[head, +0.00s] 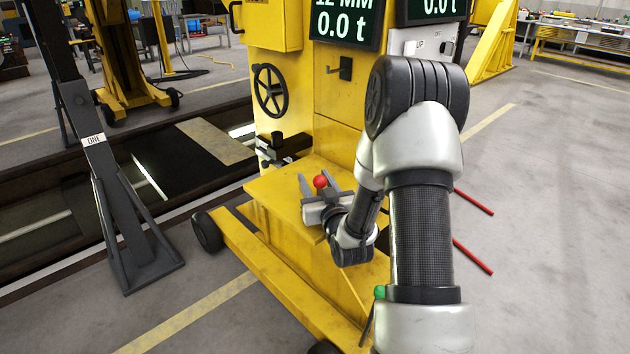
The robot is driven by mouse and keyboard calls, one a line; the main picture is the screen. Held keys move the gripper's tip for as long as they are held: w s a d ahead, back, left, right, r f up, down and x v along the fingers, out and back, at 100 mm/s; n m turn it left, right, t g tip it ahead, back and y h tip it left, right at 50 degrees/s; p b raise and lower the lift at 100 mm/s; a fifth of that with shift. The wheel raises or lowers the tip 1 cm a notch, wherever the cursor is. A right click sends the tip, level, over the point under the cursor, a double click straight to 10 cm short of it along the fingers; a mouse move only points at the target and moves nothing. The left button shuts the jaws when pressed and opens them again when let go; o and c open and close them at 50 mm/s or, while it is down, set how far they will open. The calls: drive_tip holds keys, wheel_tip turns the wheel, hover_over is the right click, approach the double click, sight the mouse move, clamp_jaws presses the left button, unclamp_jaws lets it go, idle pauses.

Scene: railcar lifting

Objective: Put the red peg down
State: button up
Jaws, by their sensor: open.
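The red peg (320,182) shows as a round red head above the yellow deck (262,190) of the lifting jack. My gripper (318,184) is open at the deck, with one finger on each side of the red head in the picture. Whether the fingers touch the peg cannot be told. The lower part of the peg is hidden by my gripper, so I cannot see whether it stands on the deck or in a hole.
The jack's yellow column (290,110) with a black handwheel (270,91) rises behind. A green knob (380,292) shows beside my arm. A dark post (108,180) stands left by the rail pit. Grey floor (550,170) is open at right.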

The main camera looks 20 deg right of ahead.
drive_tip(key=shift+r, duration=0.1)
drive_tip(key=shift+s+r+p, duration=0.1)
drive_tip(key=shift+r+p, duration=0.05)
drive_tip(key=shift+p, duration=0.2)
drive_tip(key=s, duration=1.1)
drive_tip(key=shift+s+a, duration=0.35)
drive_tip(key=shift+s, duration=0.05)
